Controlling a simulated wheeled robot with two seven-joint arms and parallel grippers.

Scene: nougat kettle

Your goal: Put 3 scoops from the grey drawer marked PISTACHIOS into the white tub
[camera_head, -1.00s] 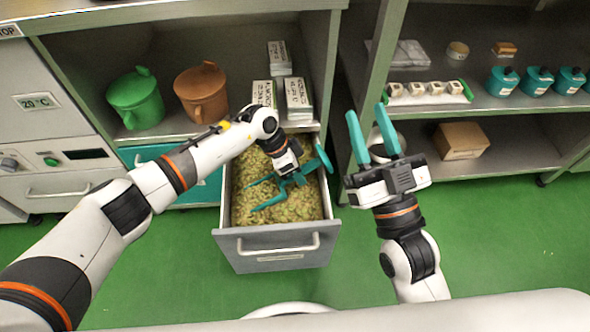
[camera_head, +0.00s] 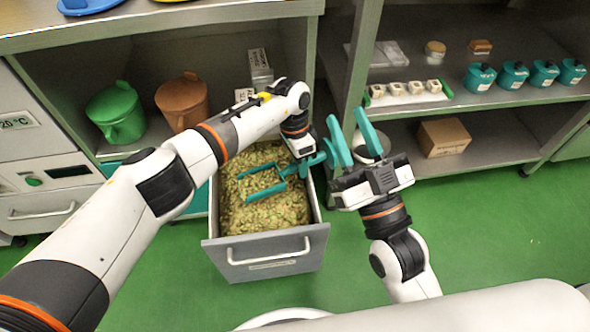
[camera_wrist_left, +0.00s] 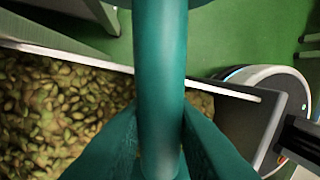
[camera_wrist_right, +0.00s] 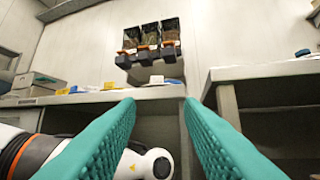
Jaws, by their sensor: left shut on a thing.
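The grey drawer (camera_head: 268,256) is pulled out and holds greenish pistachio-like pieces (camera_head: 262,212); its small label is unreadable. My left gripper (camera_head: 311,157) is at the drawer's right rear side, shut on a teal scoop (camera_head: 284,184). In the left wrist view the scoop's round handle (camera_wrist_left: 160,80) stands between the teal fingers. The scoop's far part lies at or in the pieces; how full it is I cannot tell. My right gripper (camera_head: 351,138) is open and empty, right of the drawer.
Green (camera_head: 113,116) and brown (camera_head: 181,100) pitchers stand on the shelf behind the drawer. Right shelves hold teal containers (camera_head: 479,77), small white cups and a cardboard box (camera_head: 443,137). A cabinet upright (camera_head: 345,75) stands between. Green floor is clear at the right.

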